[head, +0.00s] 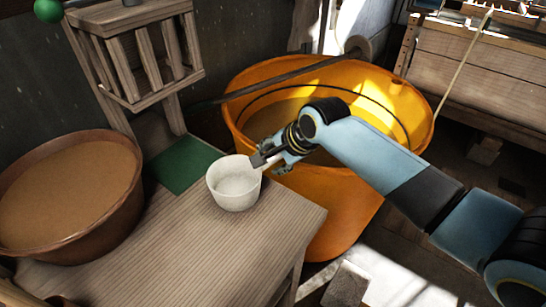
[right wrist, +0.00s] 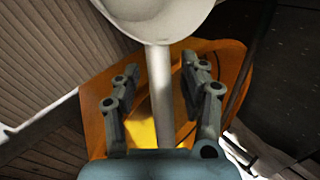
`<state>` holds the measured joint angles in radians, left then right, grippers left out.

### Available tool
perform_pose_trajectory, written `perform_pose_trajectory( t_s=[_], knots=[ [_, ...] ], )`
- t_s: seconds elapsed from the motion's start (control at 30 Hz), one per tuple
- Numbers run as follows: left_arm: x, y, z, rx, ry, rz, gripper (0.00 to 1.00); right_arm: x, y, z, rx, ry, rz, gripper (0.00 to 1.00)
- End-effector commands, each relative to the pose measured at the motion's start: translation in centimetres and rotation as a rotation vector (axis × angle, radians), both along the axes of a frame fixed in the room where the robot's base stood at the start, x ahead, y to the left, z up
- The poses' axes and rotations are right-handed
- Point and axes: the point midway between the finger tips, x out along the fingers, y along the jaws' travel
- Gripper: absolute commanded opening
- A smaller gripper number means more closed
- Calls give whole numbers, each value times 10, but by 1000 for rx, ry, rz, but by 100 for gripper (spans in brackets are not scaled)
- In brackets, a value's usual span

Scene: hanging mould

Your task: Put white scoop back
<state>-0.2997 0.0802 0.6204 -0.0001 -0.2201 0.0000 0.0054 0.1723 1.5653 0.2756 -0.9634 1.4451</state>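The white scoop (head: 233,186) is a round cup with a straight handle, at the back right part of the wooden table (head: 190,255). Its cup appears upright; I cannot tell whether it touches the tabletop. My right gripper (head: 268,160) is at the handle, beside the orange tub's near rim. In the right wrist view the scoop (right wrist: 160,15) shows at the top, and its handle runs down between the fingers of my right gripper (right wrist: 160,65). The fingers stand apart with visible gaps on both sides of the handle. My left gripper is not in view.
A large orange tub (head: 335,215) stands right of the table with a long pole across it. A brown bowl (head: 70,230) with tan contents is at left. A green mat (head: 180,165) lies behind the scoop, near a slatted wooden rack (head: 145,55). The front tabletop is clear.

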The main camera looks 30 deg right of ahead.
Motion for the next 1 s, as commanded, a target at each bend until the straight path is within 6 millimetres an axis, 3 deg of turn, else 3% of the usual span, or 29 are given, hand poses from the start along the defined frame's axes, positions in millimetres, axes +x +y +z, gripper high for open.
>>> perform_pose_trajectory(
  t_s=[0.27,0.7,1.0],
  knots=[
    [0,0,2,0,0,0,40,-6,-2,10,-1,1,0,43],
    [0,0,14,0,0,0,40,-57,-10,85,-3,-1,1,43],
    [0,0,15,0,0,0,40,-68,-10,101,1,1,1,43]
  ],
)
